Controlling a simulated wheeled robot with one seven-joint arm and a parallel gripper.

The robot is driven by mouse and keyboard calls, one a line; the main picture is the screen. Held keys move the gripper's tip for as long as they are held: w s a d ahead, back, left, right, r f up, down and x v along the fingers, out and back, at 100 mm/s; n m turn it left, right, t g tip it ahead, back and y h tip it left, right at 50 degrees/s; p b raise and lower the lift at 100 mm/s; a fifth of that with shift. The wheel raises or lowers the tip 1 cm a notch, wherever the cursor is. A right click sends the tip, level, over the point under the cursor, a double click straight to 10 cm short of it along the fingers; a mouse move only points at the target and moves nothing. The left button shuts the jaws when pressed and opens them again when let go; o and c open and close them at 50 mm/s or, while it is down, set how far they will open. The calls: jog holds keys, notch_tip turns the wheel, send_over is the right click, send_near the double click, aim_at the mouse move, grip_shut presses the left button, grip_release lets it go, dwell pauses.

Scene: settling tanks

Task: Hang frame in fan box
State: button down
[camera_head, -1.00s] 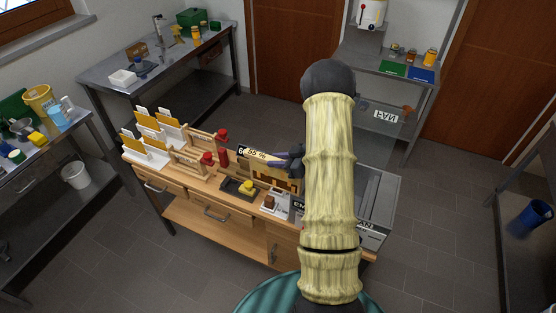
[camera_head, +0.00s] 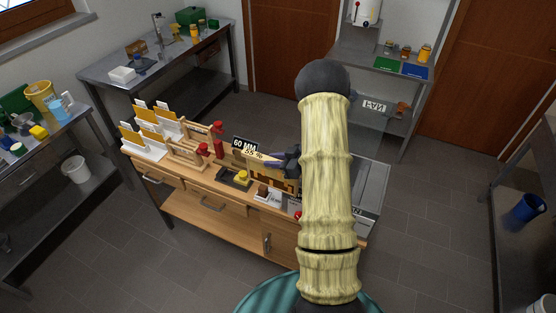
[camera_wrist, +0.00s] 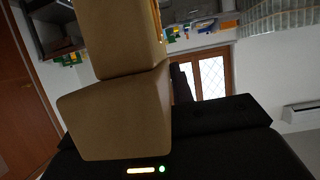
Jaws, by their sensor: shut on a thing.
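The arm hides much of the held piece. A grey metal box (camera_head: 372,184) at the bench's right end shows behind my arm. It bears a partly hidden label that seems to read FAN, and its inside is mostly hidden.
White-and-yellow upright panels (camera_head: 147,128) and wooden racks (camera_head: 186,153) with red knobs stand on the bench's left. A 60 MM sign (camera_head: 244,145) rises at its back. A yellow item (camera_head: 241,177) sits in a dark tray. Floor is clear right of the bench.

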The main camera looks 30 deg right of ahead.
jog(key=w+a+f+m+t+h+b, duration=0.2)
jog(key=w+a+f+m+h+b, duration=0.15)
jog(key=a+f+b, duration=0.45)
jog(key=s+a+f+m+h+b, duration=0.2)
jog(key=a+f, duration=0.1)
jog(key=f, duration=0.4)
jog(key=s+a+f+m+h+b, duration=0.2)
jog(key=a+f, duration=0.2)
jog(key=f, duration=0.3)
jog(key=shift+t+h+b, duration=0.35)
jog(key=shift+t+b, duration=0.05)
